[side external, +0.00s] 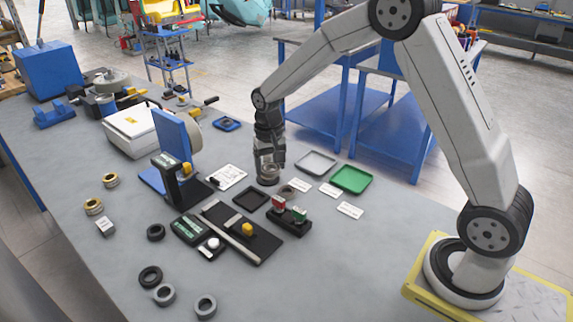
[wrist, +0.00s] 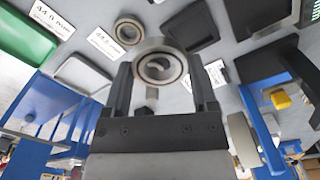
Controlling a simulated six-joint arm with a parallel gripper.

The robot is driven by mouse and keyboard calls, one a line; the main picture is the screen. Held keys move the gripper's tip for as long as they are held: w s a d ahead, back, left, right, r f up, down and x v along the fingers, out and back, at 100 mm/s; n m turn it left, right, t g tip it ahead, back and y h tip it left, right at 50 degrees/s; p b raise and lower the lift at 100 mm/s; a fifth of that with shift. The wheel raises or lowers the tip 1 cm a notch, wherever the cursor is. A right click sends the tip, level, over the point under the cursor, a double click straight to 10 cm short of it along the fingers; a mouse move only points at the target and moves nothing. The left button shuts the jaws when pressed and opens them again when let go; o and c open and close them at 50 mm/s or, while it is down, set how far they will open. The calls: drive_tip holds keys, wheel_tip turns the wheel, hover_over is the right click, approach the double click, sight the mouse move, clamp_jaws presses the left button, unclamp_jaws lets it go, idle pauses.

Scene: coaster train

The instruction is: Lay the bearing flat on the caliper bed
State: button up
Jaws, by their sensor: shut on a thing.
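My gripper (side external: 268,166) points down above the table, shut on a grey metal bearing (side external: 268,181). In the wrist view the bearing (wrist: 160,69) sits between the two dark fingertips of my gripper (wrist: 164,80), its ring and open centre facing the camera. In the side view the fingers partly hide it, and its gap to the table is hard to judge.
Another bearing (wrist: 129,31) lies beside white label cards (wrist: 104,42). A black tray (side external: 251,198), a grey tray (side external: 315,163) and a green tray (side external: 350,180) are near. A red-and-green block stand (side external: 287,211) and a blue upright stand (side external: 178,140) rise nearby. Loose rings lie at front left.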

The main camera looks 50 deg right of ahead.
sight(226, 217)
drive_tip(key=w+a+f+n, duration=0.1)
drive_tip(key=a+n, duration=0.1)
drive_tip(key=a, duration=0.2)
drive_tip(key=w+a+f+n, duration=0.1)
drive_tip(key=w+a, duration=0.1)
drive_tip(key=a, duration=0.2)
drive_tip(key=w+a+f+n, duration=0.2)
drive_tip(key=a, duration=0.2)
drive_tip(key=shift+w+n, duration=0.2)
drive_tip(key=shift+n, duration=0.1)
drive_tip(key=shift+f, duration=0.6)
drive_tip(key=shift+f, duration=0.15)
drive_tip(key=shift+f, duration=2.05)
drive_tip(key=shift+f, duration=0.3)
drive_tip(key=o, duration=1.1)
drive_tip(key=shift+o, duration=0.2)
